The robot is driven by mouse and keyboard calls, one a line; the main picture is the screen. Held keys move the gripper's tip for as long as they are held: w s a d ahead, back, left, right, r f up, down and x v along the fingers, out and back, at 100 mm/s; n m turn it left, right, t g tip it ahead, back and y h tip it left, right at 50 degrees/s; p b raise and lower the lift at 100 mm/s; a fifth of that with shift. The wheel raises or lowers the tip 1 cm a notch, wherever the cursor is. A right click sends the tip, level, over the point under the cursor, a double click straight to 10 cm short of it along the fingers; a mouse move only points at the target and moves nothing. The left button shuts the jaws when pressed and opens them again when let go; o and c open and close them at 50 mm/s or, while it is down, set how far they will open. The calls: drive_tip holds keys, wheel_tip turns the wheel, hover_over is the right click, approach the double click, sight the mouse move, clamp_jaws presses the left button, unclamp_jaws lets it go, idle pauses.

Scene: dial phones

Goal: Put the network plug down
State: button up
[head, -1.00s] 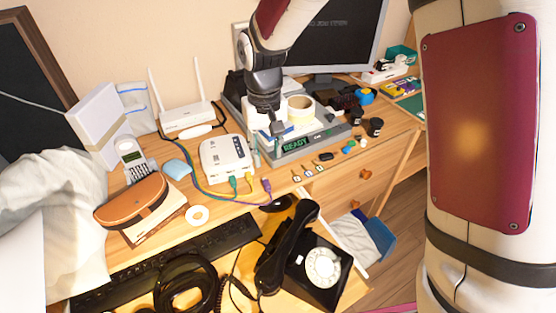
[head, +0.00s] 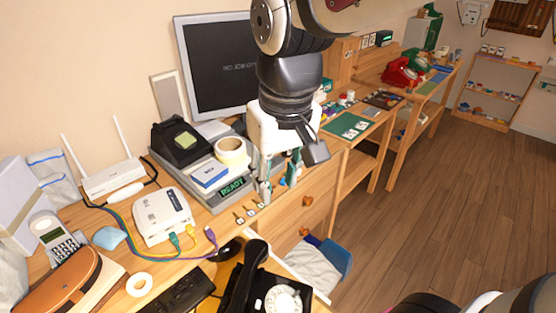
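Cables with coloured plugs lie at the front of a white network box (head: 158,212) on the desk. A green plug (head: 174,239) and a yellow plug (head: 191,232) are at its front edge. A purple plug (head: 210,236) lies on the wood to their right, apart from the box. Which one is the task's plug I cannot tell. My gripper (head: 278,184) points down, right of the plugs and beside the READY device. Its two fingers look spread, and I see no plug between them. My wrist and fingers hide the desk behind them.
The grey device with a READY display (head: 232,187) carries a tape roll (head: 231,150). Small keys (head: 249,212) lie in front of it. A black dial phone (head: 278,293) stands at the front. A monitor (head: 216,65) stands behind. Open floor (head: 440,190) is at right.

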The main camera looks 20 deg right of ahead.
drive_tip(key=s+d+m+t, duration=0.1)
drive_tip(key=s+d, duration=0.2)
drive_tip(key=s, duration=0.9)
drive_tip(key=shift+d+r, duration=0.2)
drive_tip(key=shift+d, duration=0.15)
wheel_tip(320, 180, up, 6)
drive_tip(key=t+p, duration=0.1)
drive_tip(key=p, duration=0.4)
drive_tip(key=shift+r, duration=0.15)
drive_tip(key=shift+a, duration=0.1)
